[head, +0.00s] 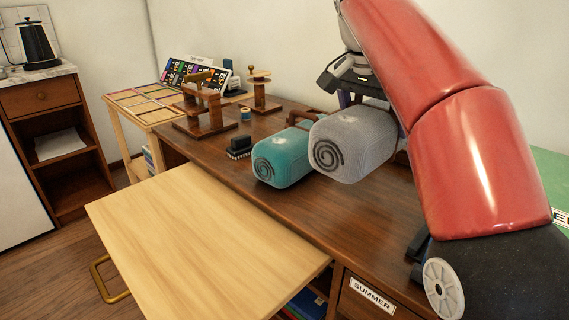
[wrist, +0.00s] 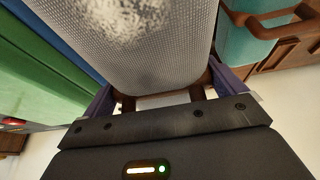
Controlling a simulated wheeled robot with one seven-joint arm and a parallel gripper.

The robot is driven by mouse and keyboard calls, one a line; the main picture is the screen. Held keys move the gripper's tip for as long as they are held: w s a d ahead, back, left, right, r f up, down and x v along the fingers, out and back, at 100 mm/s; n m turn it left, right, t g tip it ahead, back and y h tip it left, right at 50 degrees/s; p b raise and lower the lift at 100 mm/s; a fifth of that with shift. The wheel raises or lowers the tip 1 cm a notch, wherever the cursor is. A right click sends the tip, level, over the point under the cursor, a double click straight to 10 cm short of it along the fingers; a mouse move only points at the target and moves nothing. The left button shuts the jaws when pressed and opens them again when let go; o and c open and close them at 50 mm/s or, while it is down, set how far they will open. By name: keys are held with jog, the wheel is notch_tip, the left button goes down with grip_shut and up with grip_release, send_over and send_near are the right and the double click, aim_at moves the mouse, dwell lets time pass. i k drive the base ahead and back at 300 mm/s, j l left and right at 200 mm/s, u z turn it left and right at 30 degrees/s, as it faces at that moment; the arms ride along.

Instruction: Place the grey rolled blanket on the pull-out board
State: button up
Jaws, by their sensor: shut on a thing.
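The grey rolled blanket (head: 352,145) shows a dark spiral on its end and is in my gripper, beside and a little above the teal roll. In the wrist view the grey blanket (wrist: 130,45) fills the top middle, between the fingers of my gripper (wrist: 158,92). My gripper is shut on it, around a brown handle-like part at its near side. In the head view the gripper is mostly hidden behind the blanket and my red arm. The pull-out board (head: 205,245) is pale wood, extended at the front left of the desk, and bare.
A teal roll (head: 285,157) with a brown handle lies on the dark desk (head: 375,215), close left of the grey one. A brush (head: 239,147) and wooden stands (head: 205,108) are behind. A drawer labelled SUMMER (head: 372,294) is at the front.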

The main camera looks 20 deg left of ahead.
aim_at(193, 226)
jog(key=k, duration=1.5)
